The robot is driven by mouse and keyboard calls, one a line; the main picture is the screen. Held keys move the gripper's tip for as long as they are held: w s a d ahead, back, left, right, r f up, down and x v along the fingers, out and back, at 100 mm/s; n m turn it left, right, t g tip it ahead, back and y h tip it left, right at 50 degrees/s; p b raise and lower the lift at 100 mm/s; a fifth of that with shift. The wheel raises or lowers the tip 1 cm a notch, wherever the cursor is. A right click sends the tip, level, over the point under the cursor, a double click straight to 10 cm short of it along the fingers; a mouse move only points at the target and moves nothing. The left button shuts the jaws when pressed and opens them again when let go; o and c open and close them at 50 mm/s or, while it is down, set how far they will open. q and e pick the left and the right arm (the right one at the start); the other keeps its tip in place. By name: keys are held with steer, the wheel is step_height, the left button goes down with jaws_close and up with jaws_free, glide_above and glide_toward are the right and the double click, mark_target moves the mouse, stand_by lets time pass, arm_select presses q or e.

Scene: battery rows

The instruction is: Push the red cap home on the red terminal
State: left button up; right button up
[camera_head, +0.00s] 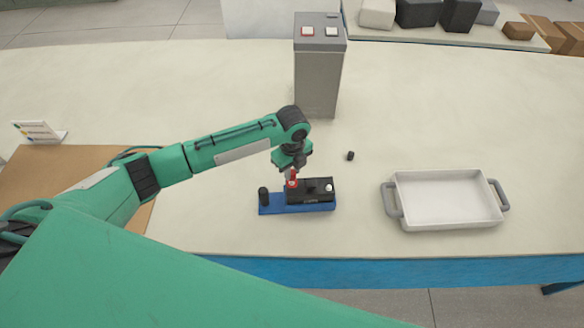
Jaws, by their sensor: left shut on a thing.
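A black battery block (312,197) sits on a blue base (282,209) on the table. The red cap (292,180) is at the block's left end, under my left gripper (292,171). The gripper points down and is shut on the cap. The red terminal is hidden beneath the cap and gripper, and I cannot tell how far down the cap sits. A pale round post (328,188) shows at the block's right end. A black upright piece (263,196) stands on the base's left end. My right gripper is not in view.
A small black cap-like piece (350,156) lies behind and right of the block. A white tray with grey handles (450,198) is at the right. A tall grey box (318,75) with red and white buttons stands behind. A small sign (40,132) is at the left.

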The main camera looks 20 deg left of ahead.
arm_select(q)
steer(key=shift+f, duration=0.6)
stand_by(0.5)
steer(key=shift+f, duration=0.4)
stand_by(0.5)
steer(key=shift+f+b, duration=0.3)
steer(key=shift+f, duration=0.2)
stand_by(0.8)
steer(key=o, duration=1.5)
steer(key=shift+r, duration=0.15)
steer(key=shift+r+p, duration=3.15)
steer(key=shift+r, duration=0.25)
